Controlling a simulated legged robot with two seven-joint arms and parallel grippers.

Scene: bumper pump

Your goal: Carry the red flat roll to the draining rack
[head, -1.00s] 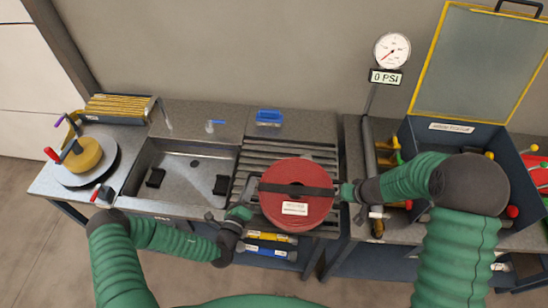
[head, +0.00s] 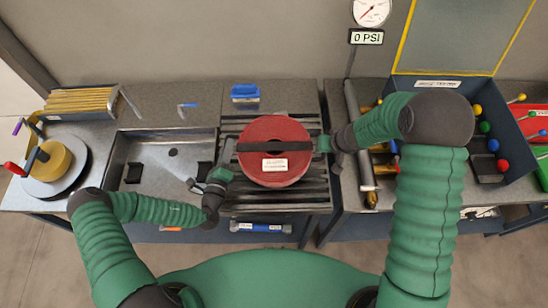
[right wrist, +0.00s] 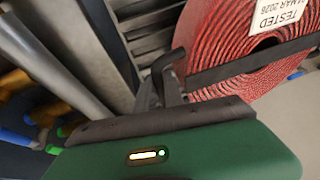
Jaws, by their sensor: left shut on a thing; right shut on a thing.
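The red flat roll (head: 275,175) is a wide coil with a black strap across it and a white label. In the head view it lies flat over the dark slatted draining rack (head: 317,197), within its outline. I cannot tell whether it touches the slats. My left gripper (head: 229,166) is shut at the roll's left side, by the strap's end. My right gripper (head: 326,143) is shut at its right side, on the strap line. The right wrist view shows the roll (right wrist: 225,88), its strap and a "TESTED" label beside the dark fingers. The exact grip contact is hidden.
A sink (head: 150,160) lies left of the rack, and a turntable with a yellow hub (head: 50,162) stands farther left. A blue brush-like item (head: 245,93) is behind the rack. An open blue case (head: 430,85) and a grey pipe (head: 362,150) are on the right.

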